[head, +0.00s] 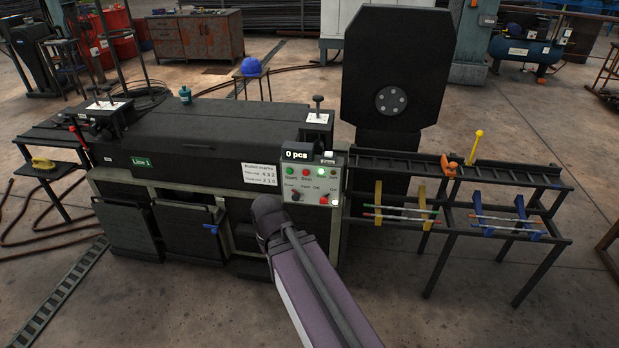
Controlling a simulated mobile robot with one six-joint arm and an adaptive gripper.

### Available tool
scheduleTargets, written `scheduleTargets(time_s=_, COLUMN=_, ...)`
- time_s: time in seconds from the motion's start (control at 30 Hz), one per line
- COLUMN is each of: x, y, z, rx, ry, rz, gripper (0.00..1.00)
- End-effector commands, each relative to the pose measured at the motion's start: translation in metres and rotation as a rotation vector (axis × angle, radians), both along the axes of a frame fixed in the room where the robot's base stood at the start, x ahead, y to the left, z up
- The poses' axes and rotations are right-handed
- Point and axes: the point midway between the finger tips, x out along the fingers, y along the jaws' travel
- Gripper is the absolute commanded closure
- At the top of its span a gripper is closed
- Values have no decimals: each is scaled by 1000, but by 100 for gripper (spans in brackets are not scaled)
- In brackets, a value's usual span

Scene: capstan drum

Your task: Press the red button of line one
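The Line 1 machine is a long dark cabinet with a green "Line 1" sign (142,161) on its front left. Its light-coloured control panel (311,185) is at the right end, under a display (297,154) reading "0 pcs". The panel's top row has a green button (291,172), a red button (306,173) and a green lamp (320,172) that looks lit. A second red round control (323,201) sits low on the panel beside a bright white spot. My arm rises from the bottom edge and its dark joint ends just left of and below the panel. My gripper cannot be seen.
A slatted rack (460,170) with coloured clamps and rods stands right of the panel. A tall black plate (397,75) rises behind. A label plate (261,174) is left of the panel. The floor in front is open, with a ladder-like track (55,300) at left.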

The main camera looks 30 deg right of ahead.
Motion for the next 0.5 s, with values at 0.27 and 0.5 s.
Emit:
scheduleTargets(time_s=0.27, x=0, y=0, z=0, rx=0, ry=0, rz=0, gripper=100)
scheduleTargets(time_s=0.5, x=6, y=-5, z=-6, rx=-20, ry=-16, rz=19, gripper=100)
